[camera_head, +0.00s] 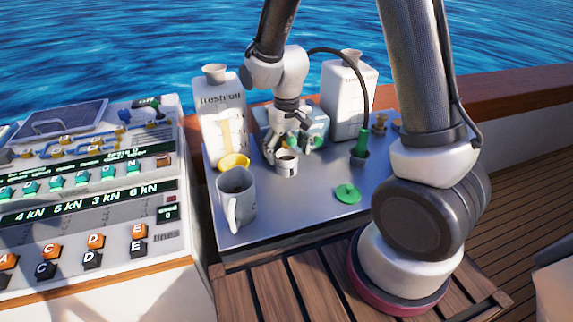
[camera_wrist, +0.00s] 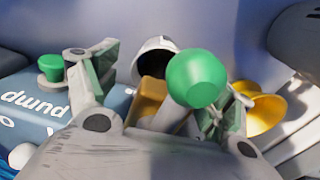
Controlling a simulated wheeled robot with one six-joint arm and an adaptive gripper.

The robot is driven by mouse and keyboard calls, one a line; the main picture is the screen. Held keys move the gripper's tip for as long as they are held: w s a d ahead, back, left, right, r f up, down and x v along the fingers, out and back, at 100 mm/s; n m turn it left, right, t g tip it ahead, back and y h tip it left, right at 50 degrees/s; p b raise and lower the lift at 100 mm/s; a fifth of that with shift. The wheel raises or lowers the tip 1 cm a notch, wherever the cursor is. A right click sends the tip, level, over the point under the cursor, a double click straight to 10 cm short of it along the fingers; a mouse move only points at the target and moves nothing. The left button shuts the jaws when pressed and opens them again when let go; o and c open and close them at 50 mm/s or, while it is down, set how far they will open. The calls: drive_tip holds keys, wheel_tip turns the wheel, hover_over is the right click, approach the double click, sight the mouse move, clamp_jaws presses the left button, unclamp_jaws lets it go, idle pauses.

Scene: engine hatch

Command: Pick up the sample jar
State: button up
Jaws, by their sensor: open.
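The sample jar appears to be the small white cup-like jar (camera_head: 287,165) with a dark open top, upright on the grey metal worktop. My gripper (camera_head: 293,148) is open just above and around it, with its fingers close to the jar; I cannot tell if they touch it. In the wrist view, the open fingers with green pads (camera_wrist: 165,85) flank a green round knob (camera_wrist: 197,78). A white-rimmed, dark-mouthed thing (camera_wrist: 156,56) shows behind; I cannot tell if it is the jar.
On the worktop (camera_head: 290,220) stand a grey mug (camera_head: 236,198), a yellow funnel (camera_head: 233,162), a fresh-oil bottle (camera_head: 222,110), another white bottle (camera_head: 349,95), a blue-white box (camera_head: 310,117), a green-handled tool (camera_head: 362,142) and a green lid (camera_head: 347,194). The front middle is clear.

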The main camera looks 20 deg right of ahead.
drive_tip(key=shift+f, duration=0.55)
drive_tip(key=shift+c, duration=0.2)
drive_tip(key=c, duration=1.3)
drive_tip(key=shift+r, duration=0.2)
